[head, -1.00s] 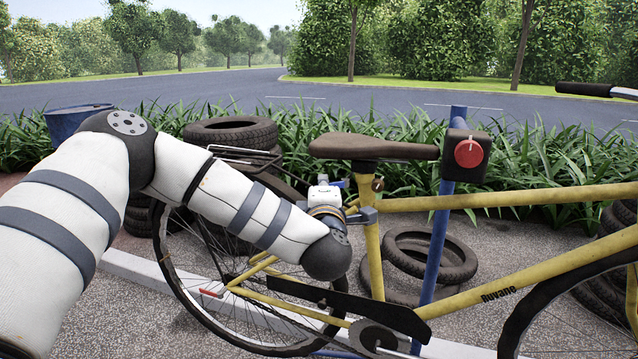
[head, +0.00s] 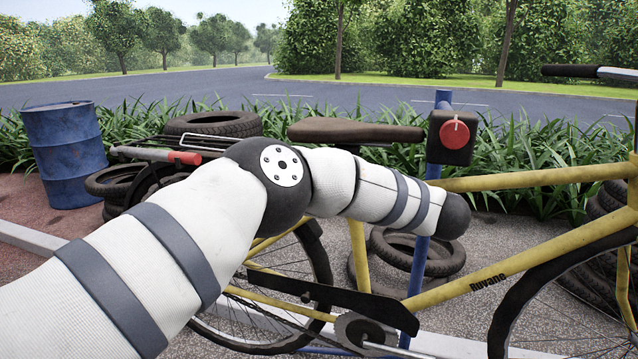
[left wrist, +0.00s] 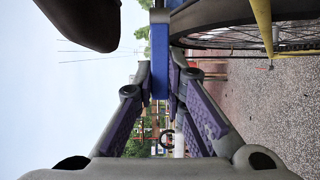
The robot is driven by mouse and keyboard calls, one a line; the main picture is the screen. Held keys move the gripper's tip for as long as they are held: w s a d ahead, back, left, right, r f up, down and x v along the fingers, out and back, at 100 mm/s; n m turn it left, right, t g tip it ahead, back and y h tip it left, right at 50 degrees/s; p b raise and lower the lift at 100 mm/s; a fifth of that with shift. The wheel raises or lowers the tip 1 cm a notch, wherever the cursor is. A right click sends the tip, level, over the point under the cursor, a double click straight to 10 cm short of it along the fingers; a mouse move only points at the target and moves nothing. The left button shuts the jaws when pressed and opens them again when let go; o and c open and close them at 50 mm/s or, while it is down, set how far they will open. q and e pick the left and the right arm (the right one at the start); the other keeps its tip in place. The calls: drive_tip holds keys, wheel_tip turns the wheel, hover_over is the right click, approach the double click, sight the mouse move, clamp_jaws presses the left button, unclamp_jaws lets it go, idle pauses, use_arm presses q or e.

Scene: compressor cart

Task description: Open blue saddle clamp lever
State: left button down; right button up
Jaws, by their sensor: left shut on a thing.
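A blue lever (left wrist: 159,60) shows in the left wrist view, between the purple-padded fingers of my left gripper (left wrist: 160,76). The fingers are shut on it. In the head view my left arm's links cross in front of the yellow bicycle (head: 505,278) and hide the gripper, the lever and the clamp. The dark saddle (head: 355,132) stands above my arm in the head view. It also shows at the upper left of the left wrist view (left wrist: 88,18). My right gripper is in neither view.
A blue post (head: 424,265) with a black box and red knob (head: 455,133) stands beside the frame. A blue barrel (head: 64,155), stacked tires (head: 220,124) and a grey bar with a red part (head: 155,154) are at the left. Tires (head: 420,255) lie behind the bicycle.

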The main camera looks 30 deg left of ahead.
use_arm(q)
drive_tip(key=shift+w+d+f+n+g, duration=0.1)
drive_tip(key=shift+d+n+g, duration=0.1)
drive_tip(key=shift+n+g, duration=0.45)
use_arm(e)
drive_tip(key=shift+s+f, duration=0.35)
use_arm(q)
drive_tip(key=shift+g+b, duration=0.25)
drive_tip(key=shift+b, duration=0.05)
drive_tip(key=c, duration=1.6)
unclamp_jaws()
drive_tip(key=d, duration=0.7)
drive_tip(key=shift+s+d, duration=0.25)
